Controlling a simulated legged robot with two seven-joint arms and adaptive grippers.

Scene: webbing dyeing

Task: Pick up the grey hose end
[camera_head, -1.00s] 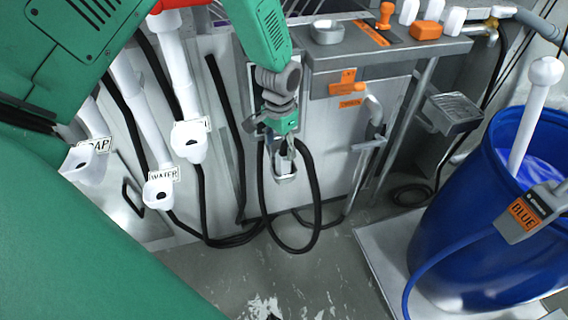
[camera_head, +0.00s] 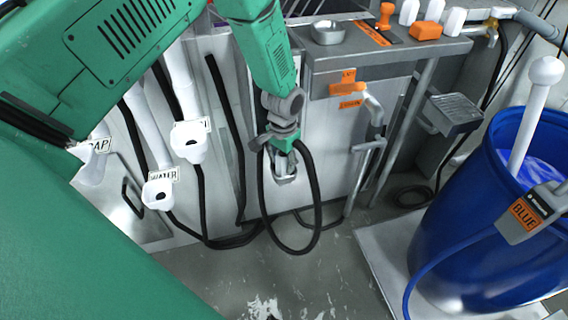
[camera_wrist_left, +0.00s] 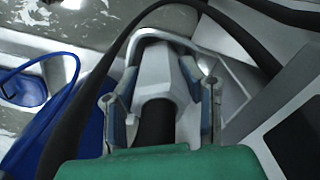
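The grey hose end (camera_wrist_left: 160,75) is a pale grey fitting on a black hose, with a loop-shaped bar at its far end. It also shows in the head view (camera_head: 285,180), low against the grey cabinet, partly covered by my left gripper (camera_head: 284,162). In the left wrist view my left gripper (camera_wrist_left: 159,80) has one finger on each side of the hose end. The fingers stand apart and look open around it; whether the pads touch it is hard to tell. My right gripper is not in view.
White nozzles, one labelled WATER (camera_head: 160,190), hang at the left. A blue barrel (camera_head: 462,230) with a BLUE-labelled hose end (camera_head: 527,212) stands at the right. A grey counter (camera_head: 400,48) with orange items is behind. Black hoses loop near the floor.

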